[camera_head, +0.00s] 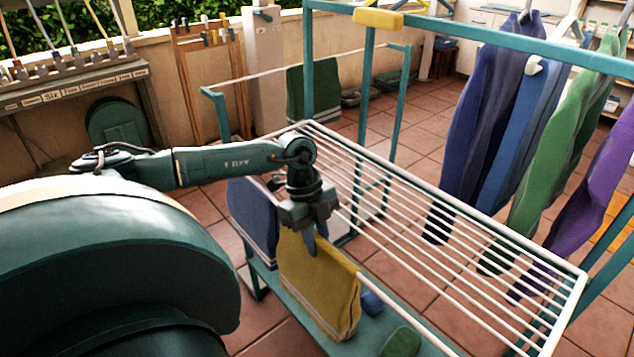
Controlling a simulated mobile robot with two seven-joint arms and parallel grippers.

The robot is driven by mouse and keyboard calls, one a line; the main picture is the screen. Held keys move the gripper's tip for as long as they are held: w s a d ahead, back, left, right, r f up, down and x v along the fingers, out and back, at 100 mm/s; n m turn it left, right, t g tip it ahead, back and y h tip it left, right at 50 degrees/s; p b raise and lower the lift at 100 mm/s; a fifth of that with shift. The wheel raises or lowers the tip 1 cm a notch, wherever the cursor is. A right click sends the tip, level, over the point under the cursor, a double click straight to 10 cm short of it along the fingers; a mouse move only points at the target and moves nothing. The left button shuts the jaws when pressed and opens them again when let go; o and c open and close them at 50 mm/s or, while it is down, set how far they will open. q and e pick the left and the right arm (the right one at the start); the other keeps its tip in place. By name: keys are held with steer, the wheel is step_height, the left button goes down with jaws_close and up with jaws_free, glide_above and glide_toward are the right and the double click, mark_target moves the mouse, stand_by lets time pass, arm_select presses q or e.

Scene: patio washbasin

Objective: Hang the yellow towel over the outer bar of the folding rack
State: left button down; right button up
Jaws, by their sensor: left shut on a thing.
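The yellow towel (320,283) hangs below the near long side of the folding rack (460,240). Its top edge lies along the white outer bar (405,310), which comes out at the towel's right end. It looks draped over that bar, but the far side of the fold is hidden. My left gripper (309,236) points down at the towel's top edge and is shut on the towel. Its fingertips are partly hidden. My right gripper is not in view.
A blue towel (253,218) hangs just left of the yellow one. A green towel (308,93) hangs at the back. A teal overhead rail (490,36) carries a yellow block (378,18) and several garments on the right. Blue and green items lie on the lower shelf (305,325).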

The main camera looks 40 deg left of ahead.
arm_select(q)
steer(key=c, duration=1.2)
jaws_free()
step_height(320, 180, up, 4)
steer(key=p, duration=0.4)
steer(key=shift+r, duration=0.25)
step_height(320, 180, up, 4)
steer(key=p, duration=0.3)
steer(key=shift+r+p, duration=0.35)
steer(key=shift+p, duration=0.1)
steer(key=shift+f, duration=0.1)
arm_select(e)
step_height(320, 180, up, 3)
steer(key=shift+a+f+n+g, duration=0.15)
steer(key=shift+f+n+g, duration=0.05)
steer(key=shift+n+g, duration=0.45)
arm_select(q)
steer(key=shift+d, duration=0.1)
